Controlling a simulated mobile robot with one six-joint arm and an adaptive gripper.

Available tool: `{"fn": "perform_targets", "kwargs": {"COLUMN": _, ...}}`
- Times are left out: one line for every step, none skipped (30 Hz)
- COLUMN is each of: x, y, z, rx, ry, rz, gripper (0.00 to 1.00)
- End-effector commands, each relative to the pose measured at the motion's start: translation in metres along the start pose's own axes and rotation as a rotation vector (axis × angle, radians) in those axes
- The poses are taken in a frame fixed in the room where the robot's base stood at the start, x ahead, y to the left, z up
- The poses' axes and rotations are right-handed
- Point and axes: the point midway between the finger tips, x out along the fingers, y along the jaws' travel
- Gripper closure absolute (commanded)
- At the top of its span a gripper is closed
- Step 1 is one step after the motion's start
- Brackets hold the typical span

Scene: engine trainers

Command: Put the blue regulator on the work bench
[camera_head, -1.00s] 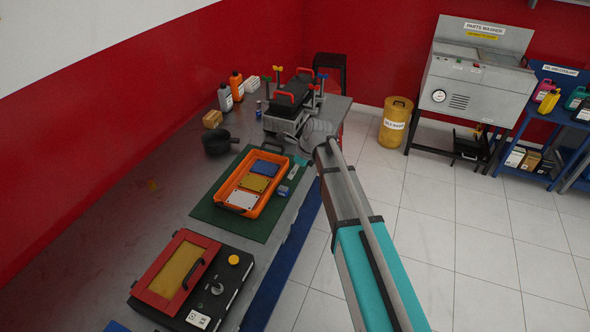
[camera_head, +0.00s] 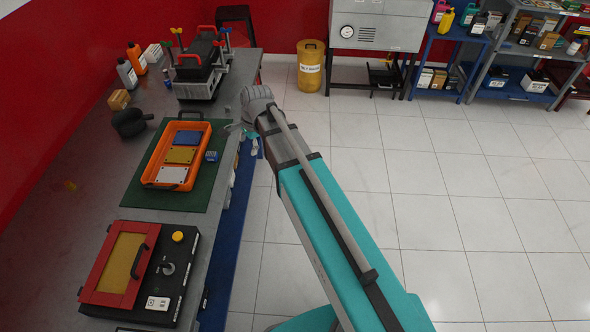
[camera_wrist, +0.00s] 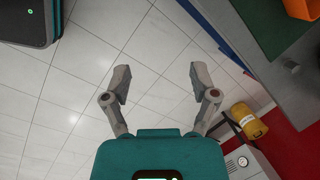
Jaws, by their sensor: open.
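A small blue block (camera_head: 211,156), perhaps the blue regulator, sits on the green mat (camera_head: 200,192) just right of the orange tray; it is too small to make out detail. The work bench (camera_head: 62,215) is the long grey-topped table along the red wall. My gripper (camera_wrist: 160,78) is open and empty in the wrist view, its two fingers spread over white floor tiles. In the head view it is mostly hidden behind my arm, near the bench's right edge beside the mat. The blue block is not recognisable in the wrist view.
The orange tray (camera_head: 149,180) holds blue, yellow and white plates. A red-lidded box (camera_head: 110,290), a black pan (camera_head: 128,123) and an engine trainer (camera_head: 200,72) stand on the bench. A yellow barrel (camera_head: 311,52) stands beyond. The floor at right is clear.

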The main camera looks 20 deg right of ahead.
Motion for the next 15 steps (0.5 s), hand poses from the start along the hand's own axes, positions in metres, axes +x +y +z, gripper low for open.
{"fn": "perform_targets", "kwargs": {"x": -0.003, "y": 0.014, "z": -0.003, "rx": -0.063, "ry": 0.01, "rz": 0.009, "gripper": 0.24}}
{"fn": "perform_targets", "kwargs": {"x": -0.004, "y": 0.021, "z": -0.005, "rx": -0.107, "ry": 0.017, "rz": 0.016, "gripper": 0.24}}
{"fn": "perform_targets", "kwargs": {"x": -0.005, "y": 0.029, "z": -0.008, "rx": -0.165, "ry": 0.024, "rz": 0.025, "gripper": 0.24}}
{"fn": "perform_targets", "kwargs": {"x": -0.006, "y": 0.035, "z": -0.01, "rx": -0.207, "ry": 0.029, "rz": 0.032, "gripper": 0.24}}
{"fn": "perform_targets", "kwargs": {"x": -0.007, "y": 0.041, "z": -0.013, "rx": -0.25, "ry": 0.034, "rz": 0.039, "gripper": 0.24}}
{"fn": "perform_targets", "kwargs": {"x": -0.009, "y": 0.049, "z": -0.015, "rx": -0.307, "ry": 0.041, "rz": 0.051, "gripper": 0.24}}
{"fn": "perform_targets", "kwargs": {"x": -0.01, "y": 0.055, "z": -0.017, "rx": -0.349, "ry": 0.045, "rz": 0.059, "gripper": 0.24}}
{"fn": "perform_targets", "kwargs": {"x": -0.011, "y": 0.061, "z": -0.019, "rx": -0.393, "ry": 0.048, "rz": 0.067, "gripper": 0.24}}
{"fn": "perform_targets", "kwargs": {"x": -0.013, "y": 0.07, "z": -0.022, "rx": -0.451, "ry": 0.053, "rz": 0.078, "gripper": 0.24}}
{"fn": "perform_targets", "kwargs": {"x": -0.014, "y": 0.076, "z": -0.024, "rx": -0.492, "ry": 0.056, "rz": 0.087, "gripper": 0.24}}
{"fn": "perform_targets", "kwargs": {"x": -0.015, "y": 0.082, "z": -0.025, "rx": -0.535, "ry": 0.058, "rz": 0.096, "gripper": 0.24}}
{"fn": "perform_targets", "kwargs": {"x": -0.017, "y": 0.09, "z": -0.028, "rx": -0.592, "ry": 0.061, "rz": 0.109, "gripper": 0.24}}
{"fn": "perform_targets", "kwargs": {"x": -0.018, "y": 0.097, "z": -0.03, "rx": -0.634, "ry": 0.063, "rz": 0.12, "gripper": 0.24}}
{"fn": "perform_targets", "kwargs": {"x": -0.019, "y": 0.103, "z": -0.031, "rx": -0.677, "ry": 0.064, "rz": 0.129, "gripper": 0.24}}
{"fn": "perform_targets", "kwargs": {"x": -0.021, "y": 0.111, "z": -0.033, "rx": -0.733, "ry": 0.064, "rz": 0.142, "gripper": 0.24}}
